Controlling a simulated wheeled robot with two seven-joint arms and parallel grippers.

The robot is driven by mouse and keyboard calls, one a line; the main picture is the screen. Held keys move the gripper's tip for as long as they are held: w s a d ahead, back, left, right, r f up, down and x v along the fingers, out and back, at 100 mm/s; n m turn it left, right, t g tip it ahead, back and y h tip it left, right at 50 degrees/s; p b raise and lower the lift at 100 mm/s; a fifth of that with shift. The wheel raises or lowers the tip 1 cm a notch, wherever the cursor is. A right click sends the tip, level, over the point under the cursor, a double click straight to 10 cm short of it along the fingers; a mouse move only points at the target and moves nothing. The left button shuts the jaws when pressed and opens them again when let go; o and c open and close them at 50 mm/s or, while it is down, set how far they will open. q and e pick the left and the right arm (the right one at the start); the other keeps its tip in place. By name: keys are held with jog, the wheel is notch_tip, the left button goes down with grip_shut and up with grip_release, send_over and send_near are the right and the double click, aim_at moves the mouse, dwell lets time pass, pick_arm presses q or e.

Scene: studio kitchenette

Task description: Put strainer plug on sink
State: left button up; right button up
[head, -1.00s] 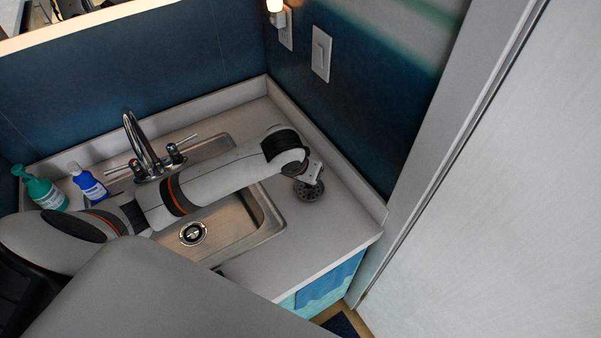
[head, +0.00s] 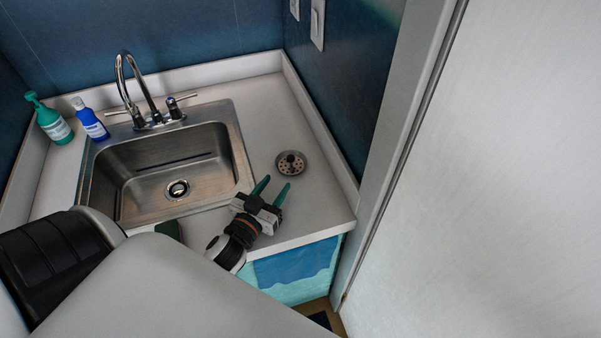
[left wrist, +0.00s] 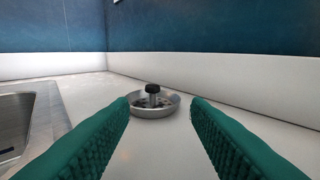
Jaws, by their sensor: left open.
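The strainer plug (head: 291,163), a round metal basket with holes and a dark knob, stands upright on the counter right of the sink. In the left wrist view the strainer plug (left wrist: 154,103) sits ahead, between the fingertips in the picture. My left gripper (head: 275,188) is open and empty, its green fingers pointing at the plug from the front, apart from it. Its fingers (left wrist: 160,104) also show in the left wrist view. The steel sink (head: 247,180) has a drain (head: 177,190) in its floor, which is in clear view. My right gripper is not in view.
A chrome faucet (head: 152,117) stands behind the sink. A green bottle (head: 54,124) and a blue bottle (head: 91,124) stand at its back left. A raised counter edge and wall lie right of the plug. The counter around the plug is clear.

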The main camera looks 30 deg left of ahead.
aim_at(289, 160)
pick_arm(q)
jog(key=shift+s+f, duration=0.2)
jog(key=shift+s, duration=0.05)
jog(key=w, duration=0.4)
jog(key=w+a+p, duration=0.1)
jog(key=w, duration=0.1)
jog(key=shift+f, duration=0.2)
jog(key=shift+w+r, duration=0.1)
jog(key=shift+w, duration=0.45)
jog(key=w, duration=0.1)
jog(key=w+a+p, duration=0.1)
jog(key=w, duration=0.1)
jog(key=shift+w, duration=0.75)
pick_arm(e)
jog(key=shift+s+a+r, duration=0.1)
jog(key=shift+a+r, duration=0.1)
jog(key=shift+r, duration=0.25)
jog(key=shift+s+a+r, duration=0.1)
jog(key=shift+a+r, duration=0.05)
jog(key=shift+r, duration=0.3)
pick_arm(q)
grip_shut()
